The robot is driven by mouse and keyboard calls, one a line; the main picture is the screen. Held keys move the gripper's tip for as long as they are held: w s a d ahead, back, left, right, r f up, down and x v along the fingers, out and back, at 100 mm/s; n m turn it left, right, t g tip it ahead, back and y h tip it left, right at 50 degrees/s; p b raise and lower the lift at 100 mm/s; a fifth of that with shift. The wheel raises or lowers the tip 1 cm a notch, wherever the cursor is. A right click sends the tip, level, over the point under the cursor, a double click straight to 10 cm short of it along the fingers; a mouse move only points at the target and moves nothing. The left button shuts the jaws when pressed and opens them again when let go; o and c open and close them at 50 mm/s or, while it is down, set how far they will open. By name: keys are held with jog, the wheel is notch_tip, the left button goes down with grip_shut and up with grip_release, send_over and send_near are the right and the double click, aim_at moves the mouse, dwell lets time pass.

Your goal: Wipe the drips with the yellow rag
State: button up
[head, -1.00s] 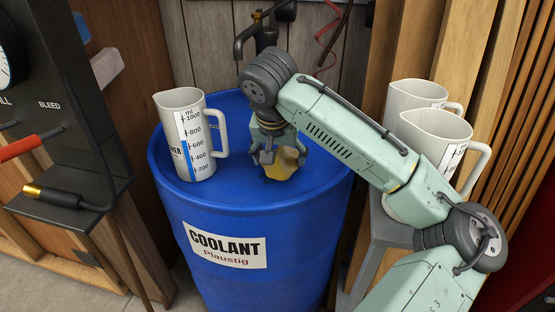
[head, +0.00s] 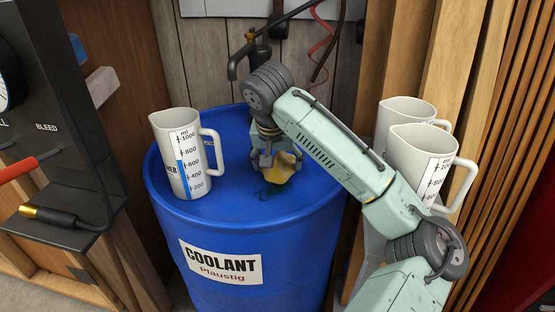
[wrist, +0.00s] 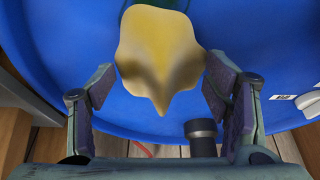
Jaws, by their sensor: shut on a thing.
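The yellow rag (head: 285,169) is at the top of the blue coolant barrel (head: 215,214), right of the measuring jug. My gripper (head: 265,160) is shut on the rag, pointing down from above. In the wrist view, the rag (wrist: 160,50) hangs between the two fingers of my gripper (wrist: 155,88), its lower tip pointed. A dark greenish wet patch, the drips (head: 272,191), shows on the lid just in front of the rag. Whether the rag touches the lid is hard to tell, and any drips beneath it are hidden.
A white measuring jug (head: 180,150) with blue liquid markings stands on the barrel's left side. Two more jugs (head: 418,160) stand at the right, behind my arm. A dark tap (head: 242,62) hangs behind the barrel. A panel with a red-handled lever (head: 25,168) is at the left.

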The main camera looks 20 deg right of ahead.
aim_at(275, 174)
jog(key=shift+s+a+r, duration=0.1)
jog(key=shift+s+a, duration=0.45)
jog(key=shift+s, duration=0.25)
jog(key=shift+s+a+r, duration=0.1)
jog(key=shift+s+a, duration=0.4)
jog(key=shift+s, duration=0.3)
jog(key=shift+s+a+f+p, duration=0.1)
jog(key=shift+s+a+p, duration=0.55)
jog(key=shift+a+p, duration=0.05)
jog(key=shift+s+a, duration=0.15)
jog(key=shift+s, duration=0.1)
jog(key=shift+s+p, duration=0.35)
jog(key=shift+s+a+r+p, duration=0.2)
jog(key=shift+s+a+p, duration=0.15)
jog(key=shift+s+p, duration=0.2)
jog(key=shift+s+a+p, duration=0.55)
jog(key=shift+s+a, duration=0.1)
jog(key=shift+s, duration=0.25)
jog(key=shift+r, duration=0.1)
